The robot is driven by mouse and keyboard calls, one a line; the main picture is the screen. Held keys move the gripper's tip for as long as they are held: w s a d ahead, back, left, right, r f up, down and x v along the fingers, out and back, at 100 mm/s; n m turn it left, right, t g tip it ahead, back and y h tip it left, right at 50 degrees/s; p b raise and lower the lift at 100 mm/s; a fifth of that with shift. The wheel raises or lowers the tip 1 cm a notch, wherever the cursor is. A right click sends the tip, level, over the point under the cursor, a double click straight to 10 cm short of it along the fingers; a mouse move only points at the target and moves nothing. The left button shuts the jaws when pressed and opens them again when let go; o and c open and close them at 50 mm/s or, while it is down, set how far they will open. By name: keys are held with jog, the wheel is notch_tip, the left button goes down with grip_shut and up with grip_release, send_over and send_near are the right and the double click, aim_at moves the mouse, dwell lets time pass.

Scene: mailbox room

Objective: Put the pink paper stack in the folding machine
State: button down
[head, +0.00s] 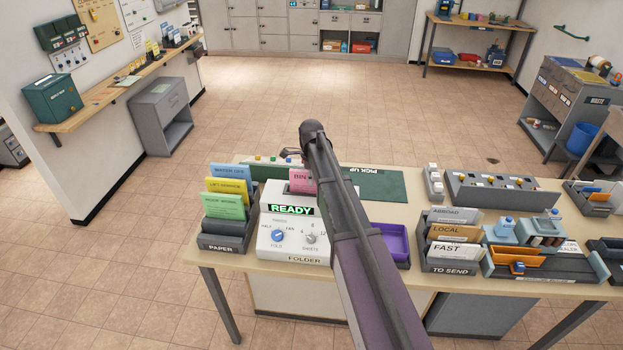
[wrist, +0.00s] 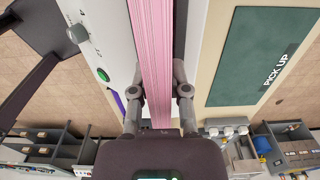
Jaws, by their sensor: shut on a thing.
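The pink paper stack (head: 301,181), its visible label starting "BIN", stands upright at the back top of the white folding machine (head: 292,242), partly hidden by my arm. The machine has a lit READY sign, a blue dial and a FOLDER label. In the wrist view, my gripper (wrist: 158,78) is shut on the pink stack (wrist: 155,40), a finger on each side. The machine's white panel with a green button (wrist: 103,75) lies just left of the stack. I cannot tell whether the stack's lower edge is inside the machine's slot.
A PAPER rack (head: 229,230) with blue, yellow and green stacks stands left of the machine. A purple tray (head: 396,243) is at its right. A green PICK UP mat (head: 385,186) lies behind. A TO SEND rack (head: 455,250) stands further right on the table.

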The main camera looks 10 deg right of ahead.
jog(key=c, duration=0.5)
grip_release()
jog(key=shift+c, duration=0.2)
jog(key=shift+r+p, duration=3.5)
jog(key=shift+r, duration=0.05)
